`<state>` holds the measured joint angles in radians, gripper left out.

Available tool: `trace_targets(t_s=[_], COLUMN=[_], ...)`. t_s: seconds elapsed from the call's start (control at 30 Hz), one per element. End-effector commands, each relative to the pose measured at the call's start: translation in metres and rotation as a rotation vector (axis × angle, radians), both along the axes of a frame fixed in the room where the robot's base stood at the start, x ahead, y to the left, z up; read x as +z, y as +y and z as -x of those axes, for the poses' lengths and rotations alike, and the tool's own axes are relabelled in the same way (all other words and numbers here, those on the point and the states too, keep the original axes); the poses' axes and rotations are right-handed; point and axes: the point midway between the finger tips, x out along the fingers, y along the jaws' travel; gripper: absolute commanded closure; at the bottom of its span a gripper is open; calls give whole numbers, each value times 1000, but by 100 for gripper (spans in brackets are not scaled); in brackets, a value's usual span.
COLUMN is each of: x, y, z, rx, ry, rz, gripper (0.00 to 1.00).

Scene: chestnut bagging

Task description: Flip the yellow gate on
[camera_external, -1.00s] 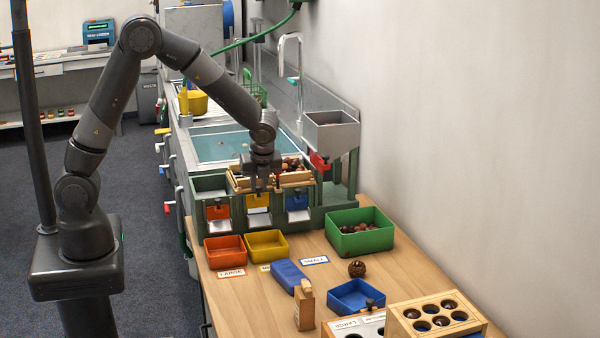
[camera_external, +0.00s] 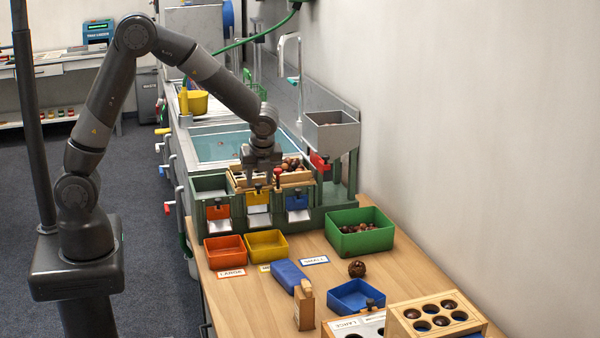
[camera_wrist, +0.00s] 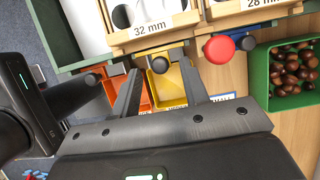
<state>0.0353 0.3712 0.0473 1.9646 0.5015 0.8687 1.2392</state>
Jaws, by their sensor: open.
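The yellow gate (camera_external: 258,199) sits in the middle bay of the green sorting frame, between the orange gate (camera_external: 219,212) and the blue gate (camera_external: 297,202). My gripper (camera_external: 264,184) is above and in front of the yellow gate, pointing down. In the wrist view my gripper (camera_wrist: 163,82) has its two fingers apart with nothing held between them. A dark round knob (camera_wrist: 161,65) shows between the fingertips, in front of yellow surface. A red knob (camera_wrist: 219,49) stands just right of the right finger. Whether a finger touches the dark knob cannot be told.
Wooden sieve trays with chestnuts (camera_external: 291,165) top the frame (camera_external: 318,194). Orange (camera_external: 225,258) and yellow (camera_external: 267,254) bins stand below on the table. A green bin of chestnuts (camera_external: 360,242) is to the right. A dark knob (camera_wrist: 91,79) lies left of the left finger.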

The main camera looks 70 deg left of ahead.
Motion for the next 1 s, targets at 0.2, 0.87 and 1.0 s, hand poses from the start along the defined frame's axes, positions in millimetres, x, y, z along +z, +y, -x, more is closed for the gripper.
trace_targets(t_s=[0.2, 0.87, 1.0], x=[40, 92, 92], y=[-16, -38, -38], z=[-1, 0, 0], rx=[-1, -1, -1], ry=[-6, -2, -2], rz=[0, 0, 0], gripper=[59, 59, 59])
